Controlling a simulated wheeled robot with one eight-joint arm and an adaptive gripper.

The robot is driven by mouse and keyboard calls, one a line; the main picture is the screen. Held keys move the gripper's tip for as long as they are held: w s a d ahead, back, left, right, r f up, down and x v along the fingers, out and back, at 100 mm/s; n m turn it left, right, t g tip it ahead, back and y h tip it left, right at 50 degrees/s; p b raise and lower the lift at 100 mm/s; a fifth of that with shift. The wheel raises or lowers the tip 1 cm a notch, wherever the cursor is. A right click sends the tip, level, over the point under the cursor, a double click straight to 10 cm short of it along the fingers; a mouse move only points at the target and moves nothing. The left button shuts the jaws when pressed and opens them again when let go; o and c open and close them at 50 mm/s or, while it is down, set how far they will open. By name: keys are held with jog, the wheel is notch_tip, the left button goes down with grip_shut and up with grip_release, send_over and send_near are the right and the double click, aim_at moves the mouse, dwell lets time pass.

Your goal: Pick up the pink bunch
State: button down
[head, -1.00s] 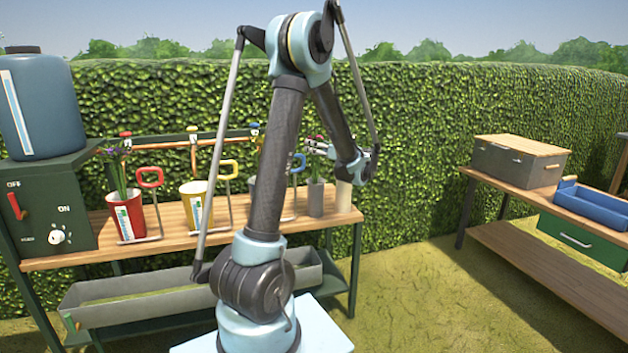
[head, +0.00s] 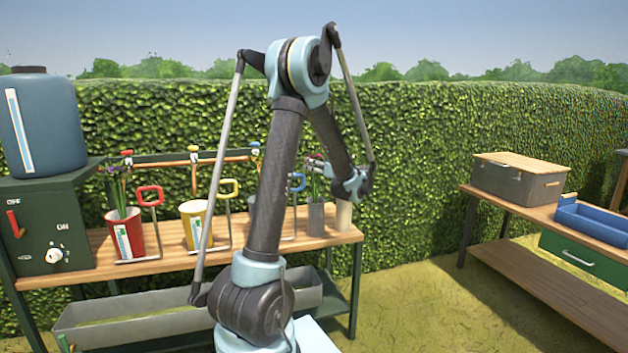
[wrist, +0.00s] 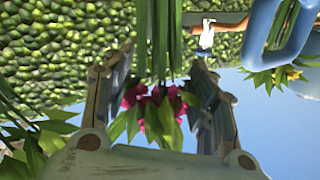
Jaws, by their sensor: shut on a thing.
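The pink bunch (head: 318,187) stands at the grey vase (head: 315,217) near the right end of the plank bench in the head view. In the wrist view its pink blossoms (wrist: 150,98) and green leaves show between my two fingers, and long green stems run up past the fingertips. My gripper (head: 318,165) is at the bunch, above the vase; in the wrist view my gripper (wrist: 158,65) is shut on the bunch. Its exact contact with the stems is hard to see. In the head view the bunch is small and partly hidden by the gripper.
A beige cylinder (head: 343,214) stands right beside the vase. To the left are a blue handle (head: 297,183), a yellow pot (head: 196,224) and a red pot (head: 125,233) with purple flowers. A hedge rises behind. Grass lies open between this bench and the right table (head: 530,210).

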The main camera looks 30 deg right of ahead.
notch_tip(320, 180, up, 18)
dwell(0.5)
dwell(0.3)
jog(key=shift+r, duration=1.15)
